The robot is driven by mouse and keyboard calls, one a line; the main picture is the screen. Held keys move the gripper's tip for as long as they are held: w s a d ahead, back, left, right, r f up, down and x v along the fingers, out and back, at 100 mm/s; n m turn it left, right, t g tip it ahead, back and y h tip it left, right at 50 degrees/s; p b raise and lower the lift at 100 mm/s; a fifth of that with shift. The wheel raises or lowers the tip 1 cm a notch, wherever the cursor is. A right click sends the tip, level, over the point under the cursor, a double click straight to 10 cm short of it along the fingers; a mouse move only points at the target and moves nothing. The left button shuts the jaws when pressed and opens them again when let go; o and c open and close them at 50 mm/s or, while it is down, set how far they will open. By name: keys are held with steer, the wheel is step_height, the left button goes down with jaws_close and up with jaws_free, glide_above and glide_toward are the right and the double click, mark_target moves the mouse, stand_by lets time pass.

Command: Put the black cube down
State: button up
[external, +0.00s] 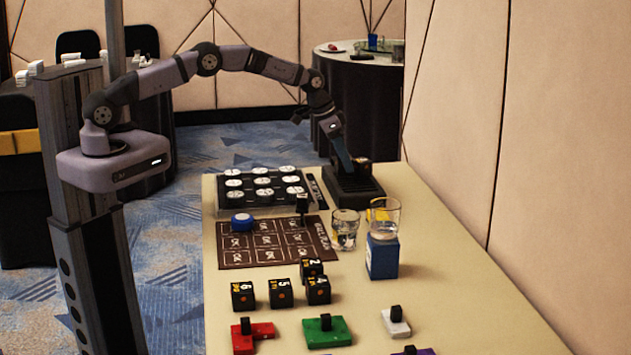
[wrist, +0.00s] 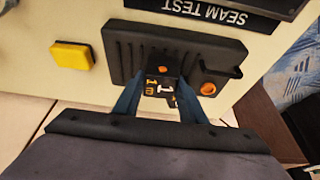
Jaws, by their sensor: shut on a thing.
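The black cube (wrist: 163,67) has an orange dot and light and orange characters on its faces. My gripper (wrist: 160,92) is shut on it, with one blue finger on each side. The cube is over the ribbed black tray (wrist: 122,52); I cannot tell whether it touches it. In the external view my gripper (external: 350,158) points down at the table's far right end. The cube (external: 364,160) shows partly there, above the black tray (external: 352,188).
An orange knob (wrist: 208,89) is on the tray. A yellow block (wrist: 72,55) lies beside it. Two glasses, one (external: 345,228) on the table and one (external: 384,215) on a blue box (external: 382,258), stand nearer the camera. Several other black cubes (external: 280,293) stand in front.

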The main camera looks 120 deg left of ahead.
steer(key=shift+f, duration=1.2)
steer(key=shift+f, duration=0.15)
steer(key=o, duration=1.1)
steer(key=shift+r+p, duration=0.25)
steer(key=shift+p, duration=0.05)
steer(key=b+v, duration=0.2)
steer(key=v, duration=0.9)
steer(key=shift+s+d+r+b, duration=0.1)
steer(key=shift+r+b, duration=0.25)
